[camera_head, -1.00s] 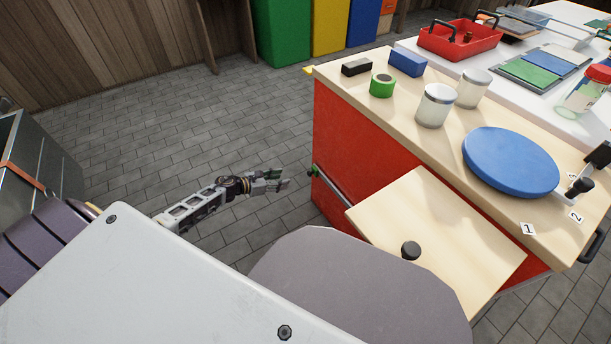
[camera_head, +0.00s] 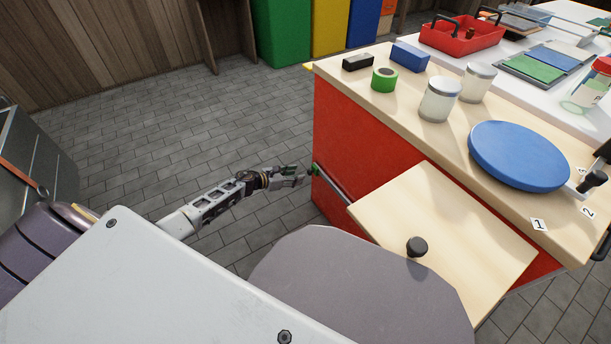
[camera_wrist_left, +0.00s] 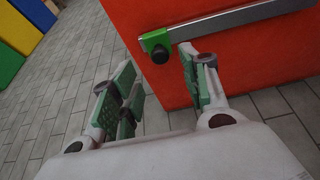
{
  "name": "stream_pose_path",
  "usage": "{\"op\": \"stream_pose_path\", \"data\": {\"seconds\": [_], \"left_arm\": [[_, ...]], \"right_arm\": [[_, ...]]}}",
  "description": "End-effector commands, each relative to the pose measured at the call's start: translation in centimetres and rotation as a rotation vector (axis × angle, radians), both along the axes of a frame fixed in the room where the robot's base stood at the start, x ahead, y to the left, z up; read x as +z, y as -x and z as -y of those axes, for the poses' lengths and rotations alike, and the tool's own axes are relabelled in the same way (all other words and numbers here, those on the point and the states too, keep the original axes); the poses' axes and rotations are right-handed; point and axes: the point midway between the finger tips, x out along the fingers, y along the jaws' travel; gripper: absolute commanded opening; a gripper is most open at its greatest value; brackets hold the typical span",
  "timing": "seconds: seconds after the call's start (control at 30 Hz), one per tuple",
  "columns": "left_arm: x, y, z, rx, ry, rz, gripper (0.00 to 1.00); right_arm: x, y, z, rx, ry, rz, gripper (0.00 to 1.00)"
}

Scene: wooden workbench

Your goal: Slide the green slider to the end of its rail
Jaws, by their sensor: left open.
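The green slider (camera_wrist_left: 155,42) with a dark knob sits at the left end of a metal rail (camera_wrist_left: 235,18) on the red side of the workbench in the left wrist view. In the head view the slider (camera_head: 315,169) is small, at the rail's far end. My left gripper (camera_head: 302,175) is just left of the slider. In the left wrist view its green-padded fingers (camera_wrist_left: 160,88) are spread, with the slider ahead and between them, apart from both pads. My right gripper is not in view.
A pale board with a dark knob (camera_head: 417,246) juts out beside the rail's near part. The wooden top (camera_head: 400,115) holds a green roll (camera_head: 384,79), white jars and a blue disc (camera_head: 518,155). The floor left of the red side is clear.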

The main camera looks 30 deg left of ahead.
Motion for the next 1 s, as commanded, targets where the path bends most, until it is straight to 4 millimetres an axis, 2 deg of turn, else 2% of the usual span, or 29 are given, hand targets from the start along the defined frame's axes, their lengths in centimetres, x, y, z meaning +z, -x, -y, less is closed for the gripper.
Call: {"op": "stream_pose_path", "data": {"seconds": [0.6, 1.0], "left_arm": [[-2.1, -4.2, 2.5, 0.0, 0.001, 0.001, 0.46], [-2.3, -4.8, 2.8, -0.001, 0.0, 0.0, 0.46]], "right_arm": [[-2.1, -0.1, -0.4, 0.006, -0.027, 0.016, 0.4], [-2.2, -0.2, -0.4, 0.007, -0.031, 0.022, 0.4]]}}
